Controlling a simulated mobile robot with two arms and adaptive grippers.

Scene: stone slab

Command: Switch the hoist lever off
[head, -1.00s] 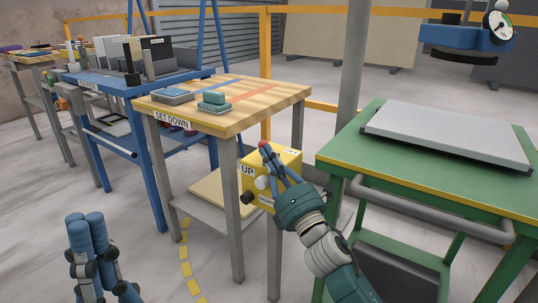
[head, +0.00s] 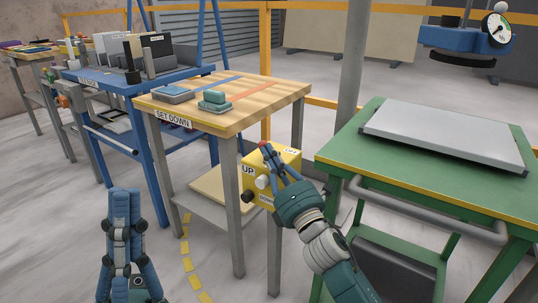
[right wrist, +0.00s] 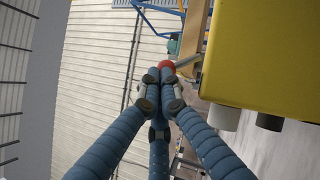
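The yellow hoist control box (head: 287,162) is beside the SET DOWN table and carries an UP label, a white knob (head: 262,182) and a dark knob (head: 247,197). A red lever knob (head: 262,146) shows at its upper left. In the right wrist view the red knob (right wrist: 167,66) is just beyond my fingertips, and the box fills the upper right. My right gripper (head: 268,152) is shut, its fingertips close together at the red knob; contact is unclear. My left gripper (head: 124,192) points upward at lower left, away from the box; its finger gap is unclear.
The wooden SET DOWN table (head: 270,98) holds small blue and teal blocks. A green table (head: 345,150) with a grey slab (head: 445,135) stands right. The blue hoist unit (head: 465,38) with a gauge hangs above. A grey post (head: 352,70) stands behind the box.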

